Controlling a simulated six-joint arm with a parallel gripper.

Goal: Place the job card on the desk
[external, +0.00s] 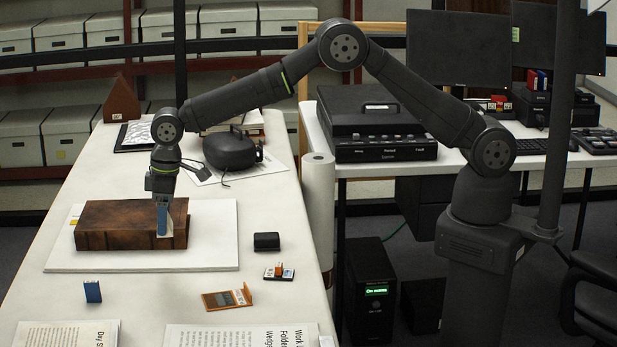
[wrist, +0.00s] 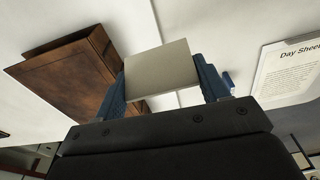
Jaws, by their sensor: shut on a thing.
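My gripper (external: 163,220) points down beside or over the brown leather-covered volume (external: 115,224) on the white table. Its blue fingers are shut on a plain pale card (wrist: 162,68), seen between them in the wrist view; I cannot read any marking on it. In the external view the card is mostly hidden, with a pale edge by the fingers. The brown volume also shows at left in the wrist view (wrist: 65,75). A desk (external: 375,165) with monitors and equipment stands at the right, behind my arm.
The volume lies on a white board (external: 215,255). A small black case (external: 267,241), a blue block (external: 92,291), an orange-edged card holder (external: 226,299) and printed sheets (external: 240,335) lie near the front.

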